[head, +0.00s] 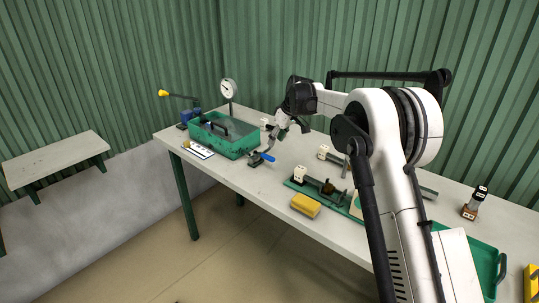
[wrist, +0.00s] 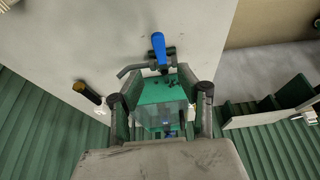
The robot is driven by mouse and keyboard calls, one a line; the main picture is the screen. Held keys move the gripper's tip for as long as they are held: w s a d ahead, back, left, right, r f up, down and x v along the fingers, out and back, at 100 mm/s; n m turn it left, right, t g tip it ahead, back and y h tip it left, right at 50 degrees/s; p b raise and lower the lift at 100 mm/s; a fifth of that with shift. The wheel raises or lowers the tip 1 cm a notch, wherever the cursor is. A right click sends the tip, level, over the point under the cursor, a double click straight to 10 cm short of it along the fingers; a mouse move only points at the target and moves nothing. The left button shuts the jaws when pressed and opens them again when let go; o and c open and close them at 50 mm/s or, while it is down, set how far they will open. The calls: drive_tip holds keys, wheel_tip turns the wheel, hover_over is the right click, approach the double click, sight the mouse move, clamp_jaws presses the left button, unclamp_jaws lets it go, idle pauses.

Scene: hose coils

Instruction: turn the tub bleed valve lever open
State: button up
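The green tub (head: 240,149) stands on the far left part of the table. A small metal valve with a blue lever (head: 268,157) sits at its near right end. In the wrist view the blue lever (wrist: 159,46) points up the picture, away from the tub (wrist: 160,92), with a grey bent pipe beside the valve. My gripper (head: 278,136) is above the table, close behind the lever. In the wrist view its two fingers (wrist: 160,92) are wide apart with nothing held. The lever lies beyond the fingertips, apart from them. The exact height gap is unclear.
A gauge (head: 229,89) on a post stands behind the tub. A blue valve with a yellow-tipped handle (head: 178,95) is at its left. A marked white card (head: 198,149) lies in front. A yellow sponge (head: 305,205) and a green fixture (head: 322,191) lie to the right.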

sight(268, 157)
drive_tip(key=x, duration=0.9)
drive_tip(key=shift+f+p, duration=0.3)
drive_tip(key=shift+p, duration=0.1)
clamp_jaws()
